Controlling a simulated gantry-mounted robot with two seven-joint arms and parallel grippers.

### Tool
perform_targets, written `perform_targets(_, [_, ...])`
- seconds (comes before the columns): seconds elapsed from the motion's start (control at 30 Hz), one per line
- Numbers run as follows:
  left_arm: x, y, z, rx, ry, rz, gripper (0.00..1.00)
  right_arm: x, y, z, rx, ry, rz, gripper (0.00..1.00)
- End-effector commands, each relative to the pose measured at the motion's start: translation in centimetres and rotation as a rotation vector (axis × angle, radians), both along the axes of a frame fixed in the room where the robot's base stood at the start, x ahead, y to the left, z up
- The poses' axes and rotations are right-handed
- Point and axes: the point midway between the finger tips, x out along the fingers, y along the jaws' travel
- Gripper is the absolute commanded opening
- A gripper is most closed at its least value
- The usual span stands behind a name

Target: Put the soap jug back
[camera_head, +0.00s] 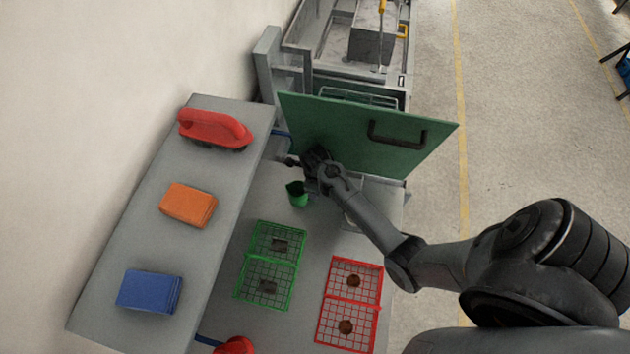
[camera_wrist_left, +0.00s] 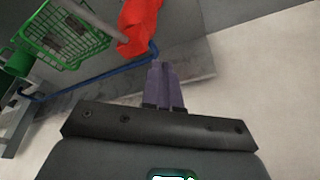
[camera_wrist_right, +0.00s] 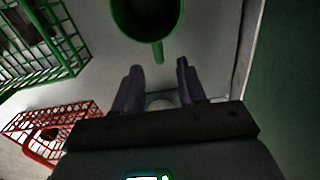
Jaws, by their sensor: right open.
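The green jug (camera_head: 297,194) stands on the grey worktop, beside the shelf. It also shows in the right wrist view (camera_wrist_right: 145,18), at the top, with a handle or spout pointing towards the fingers. My right gripper (camera_wrist_right: 158,72) is open and empty, with the jug just beyond its fingertips and apart from them. In the head view, the right wrist is just above and right of the jug, and its fingertips are hard to make out. My left gripper (camera_wrist_left: 160,66) has its fingers together with nothing seen between them; it is not visible in the head view.
A green panel with a dark handle (camera_head: 367,134) stands close behind my right wrist. Green baskets (camera_head: 262,248) and red baskets (camera_head: 322,300) occupy the worktop. A shelf (camera_head: 150,238) holds a red brush-like object (camera_head: 212,128), an orange block (camera_head: 188,204) and a blue block (camera_head: 149,291).

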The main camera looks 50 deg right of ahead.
Motion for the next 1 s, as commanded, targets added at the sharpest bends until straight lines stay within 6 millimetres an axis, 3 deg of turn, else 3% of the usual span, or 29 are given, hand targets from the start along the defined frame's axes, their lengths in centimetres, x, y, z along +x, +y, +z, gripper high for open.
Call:
perform_targets(0.1, [0.0, 0.1, 0.0, 0.004, 0.000, -0.003, 0.00, 0.0, 0.0, 2.1, 0.000, -0.002, 0.000, 0.41])
perform_targets(0.37, [0.0, 0.1, 0.0, 0.005, 0.000, -0.004, 0.00, -0.2, 0.1, 4.8, -0.003, -0.001, 0.018, 0.41])
perform_targets(0.53, [0.0, 0.1, 0.0, 0.003, 0.000, -0.002, 0.00, -1.3, 0.5, 5.6, -0.029, -0.015, 0.205, 0.41])
perform_targets(0.67, [0.0, 0.0, 0.0, -0.001, 0.000, 0.001, 0.00, -3.1, 1.5, 6.4, -0.075, -0.032, 0.534, 0.41])
perform_targets(1.0, [0.0, -0.2, 0.0, -0.008, 0.000, 0.006, 0.00, -10.6, 7.7, 11.1, -0.243, -0.057, 1.785, 0.41])
